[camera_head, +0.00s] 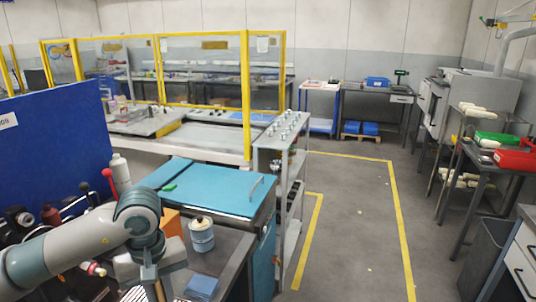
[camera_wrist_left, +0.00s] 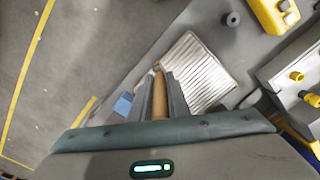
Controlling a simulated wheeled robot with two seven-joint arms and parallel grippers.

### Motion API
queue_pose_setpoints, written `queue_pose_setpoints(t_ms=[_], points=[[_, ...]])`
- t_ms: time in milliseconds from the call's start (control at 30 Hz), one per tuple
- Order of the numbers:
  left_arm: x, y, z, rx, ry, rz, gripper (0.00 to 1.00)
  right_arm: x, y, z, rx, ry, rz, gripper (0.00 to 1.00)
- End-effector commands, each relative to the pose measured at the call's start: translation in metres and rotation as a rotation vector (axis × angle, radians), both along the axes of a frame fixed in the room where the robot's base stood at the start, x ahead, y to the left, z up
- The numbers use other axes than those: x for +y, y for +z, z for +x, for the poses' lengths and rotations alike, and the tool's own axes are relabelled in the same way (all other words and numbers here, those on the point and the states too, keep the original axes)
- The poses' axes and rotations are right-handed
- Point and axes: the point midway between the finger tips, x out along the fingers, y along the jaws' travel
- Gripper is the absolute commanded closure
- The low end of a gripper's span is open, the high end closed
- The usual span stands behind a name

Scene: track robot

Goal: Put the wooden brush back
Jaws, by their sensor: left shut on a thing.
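My left arm comes in from the left in the head view, with its left gripper (camera_head: 156,286) pointing down over the near workbench (camera_head: 232,250). In the left wrist view the left gripper (camera_wrist_left: 160,82) is shut on a brown wooden handle, which I take to be the wooden brush (camera_wrist_left: 159,98). The handle lies between the two fingers, its rounded end near the fingertips. The rest of the brush is hidden by the gripper. My right gripper is not in view.
A ribbed metal tray (camera_wrist_left: 206,66) lies just beside the fingers. A blue block (camera_head: 201,287) and a blue-grey can (camera_head: 202,236) are on the bench. A blue panel (camera_head: 50,145) stands at left. The marked floor (camera_head: 350,225) at right is clear.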

Motion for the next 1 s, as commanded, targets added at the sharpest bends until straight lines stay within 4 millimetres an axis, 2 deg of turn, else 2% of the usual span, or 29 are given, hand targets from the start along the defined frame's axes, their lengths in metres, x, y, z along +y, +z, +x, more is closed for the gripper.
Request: queue_pose_setpoints(t_ms=[200, 400, 1000], points=[[-0.02, -0.02, -0.026, -0.003, -0.34, 0.005, 1.0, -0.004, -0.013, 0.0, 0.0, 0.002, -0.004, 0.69], [-0.031, -0.031, -0.045, 0.005, -0.559, 0.002, 1.0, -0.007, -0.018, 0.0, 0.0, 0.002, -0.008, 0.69], [-0.033, -0.033, -0.049, 0.008, -0.603, 0.001, 1.0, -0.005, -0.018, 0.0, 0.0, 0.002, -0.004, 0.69]])
